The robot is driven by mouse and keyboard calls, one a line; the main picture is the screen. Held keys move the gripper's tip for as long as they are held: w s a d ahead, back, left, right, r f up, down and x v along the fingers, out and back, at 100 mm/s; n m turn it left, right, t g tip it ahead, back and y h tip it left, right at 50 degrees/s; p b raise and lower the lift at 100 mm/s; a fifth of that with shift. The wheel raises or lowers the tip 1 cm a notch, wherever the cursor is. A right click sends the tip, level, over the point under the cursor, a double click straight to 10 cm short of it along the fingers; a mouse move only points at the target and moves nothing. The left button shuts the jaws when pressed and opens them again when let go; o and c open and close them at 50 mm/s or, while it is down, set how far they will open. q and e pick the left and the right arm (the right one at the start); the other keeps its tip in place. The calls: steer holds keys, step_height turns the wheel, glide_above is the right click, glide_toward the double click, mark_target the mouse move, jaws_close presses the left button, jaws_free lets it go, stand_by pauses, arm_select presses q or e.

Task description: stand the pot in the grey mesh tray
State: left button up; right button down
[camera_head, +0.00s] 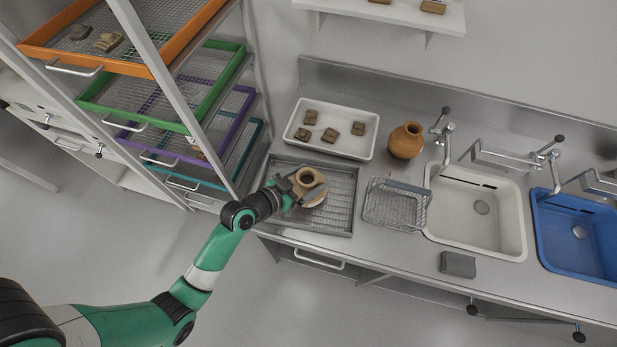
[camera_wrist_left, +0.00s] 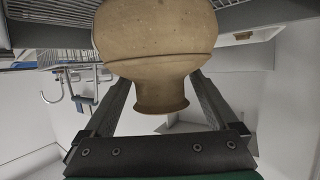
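My right gripper is in neither view.
A white tray with sherds (camera_head: 368,152) lies behind the mesh tray. An orange-brown jar (camera_head: 406,141) stands to its right. A wire rack (camera_head: 394,205), a white sink (camera_head: 510,237) and a blue sink (camera_head: 590,262) follow rightward. A shelf rack with coloured trays (camera_head: 241,66) rises close on the left.

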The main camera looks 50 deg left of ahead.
arm_select(q)
steer(key=shift+r, duration=0.2)
steer(key=p+v, duration=0.1)
steer(key=v, duration=1.1)
steer(key=shift+p, duration=0.3)
step_height(320, 180, up, 11)
steer(key=m+t, duration=0.1)
steer(key=t, duration=0.2)
glide_above(298, 187)
steer(key=w+d+r+m+t, duration=0.1)
steer(key=w+d+r+t, duration=0.15)
steer(key=r, duration=0.75)
steer(key=w+d+r+t, duration=0.1)
steer(key=w+r, duration=0.2)
steer(key=r, duration=0.6)
steer(key=s+d+r+t, duration=0.2)
steer(key=r, duration=0.7)
steer(key=s+d+r+t+h, duration=0.1)
steer(key=s+d+r+t, duration=0.1)
steer(key=r, duration=0.7)
steer(key=s+d+r+n+t+h, duration=0.1)
steer(key=s+d+r+t, duration=0.2)
steer(key=r, duration=0.6)
steer(key=shift+s, duration=0.2)
